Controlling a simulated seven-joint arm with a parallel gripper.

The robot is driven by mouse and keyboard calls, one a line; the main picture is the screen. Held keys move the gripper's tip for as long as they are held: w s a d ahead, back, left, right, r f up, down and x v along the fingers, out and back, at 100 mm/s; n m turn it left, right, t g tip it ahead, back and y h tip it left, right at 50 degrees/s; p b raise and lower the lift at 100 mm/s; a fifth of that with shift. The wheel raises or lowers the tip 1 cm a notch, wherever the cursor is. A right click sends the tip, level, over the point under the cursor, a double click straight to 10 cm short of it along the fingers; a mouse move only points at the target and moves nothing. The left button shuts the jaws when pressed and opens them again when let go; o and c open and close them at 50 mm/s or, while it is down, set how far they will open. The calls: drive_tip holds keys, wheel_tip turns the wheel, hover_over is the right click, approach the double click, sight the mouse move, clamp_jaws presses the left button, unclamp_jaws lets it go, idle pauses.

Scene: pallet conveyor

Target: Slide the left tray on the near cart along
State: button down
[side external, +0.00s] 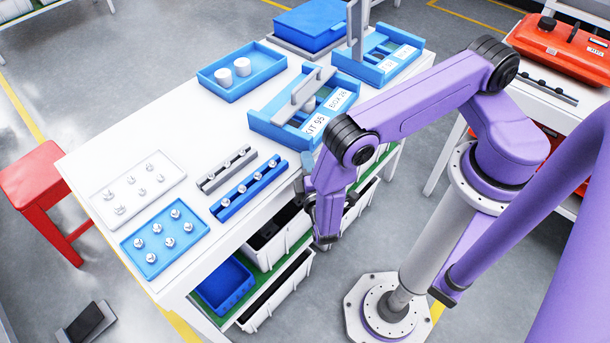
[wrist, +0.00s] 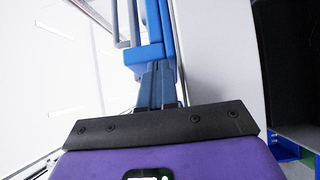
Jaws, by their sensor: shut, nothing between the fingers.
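The near cart (side external: 75,160) is a white-topped table with shelves below. At its left end lie a white tray (side external: 118,211) and a blue tray (side external: 150,262), each with several small metal pegs. A blue tray (side external: 208,88) with two white cylinders lies farther back. A blue kit tray (side external: 262,122) with a grey handle and white labels sits near the front edge; a similar one (side external: 410,45) stands to its right.
A grey rail (side external: 228,167) and a blue rail (side external: 250,190) hold pegs on the cart top. White bins (side external: 283,235) fill the shelf beside my gripper. A red stool (side external: 42,172) stands left. A second cart with an orange case (side external: 560,50) stands right.

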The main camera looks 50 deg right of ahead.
sight(298, 175)
drive_tip(key=a, duration=0.2)
drive_tip(key=s+a, duration=0.1)
drive_tip(key=a, duration=0.1)
drive_tip(key=shift+a, duration=0.2)
drive_tip(key=v, duration=0.9)
drive_tip(key=s+d+r+g+y, duration=0.1)
drive_tip(key=s+d+r+g, duration=0.1)
drive_tip(key=r+g, duration=0.55)
drive_tip(key=s+d+r+g+y, duration=0.1)
drive_tip(key=s+d+r+g, duration=0.2)
drive_tip(key=r, duration=0.7)
drive_tip(key=s+d+r+n+g+y, duration=0.2)
drive_tip(key=s+d+r+g+y, duration=0.1)
drive_tip(key=s+d+r+y, duration=0.4)
drive_tip(key=shift+d+r+g+y, duration=0.35)
drive_tip(key=shift+d+r+y, duration=0.45)
drive_tip(key=shift+r+y, duration=0.4)
drive_tip(key=shift+s+r, duration=0.1)
